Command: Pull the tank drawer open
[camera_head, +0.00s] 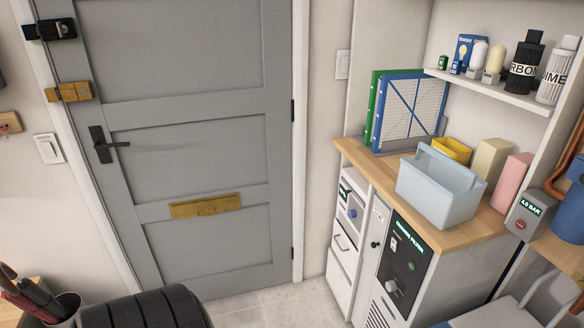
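I see no front clearly marked as the tank drawer. A narrow white cabinet stands under the wooden counter at right, with a stack of fronts. Neither of my grippers is in view.
The wooden counter (362,157) bears a pale blue caddy (438,190), framed filters (405,112) and small boxes. A grey door (200,150) is shut at left. A pot of tools (62,307) stands at bottom left. Some tiled floor (275,308) before the cabinet is clear.

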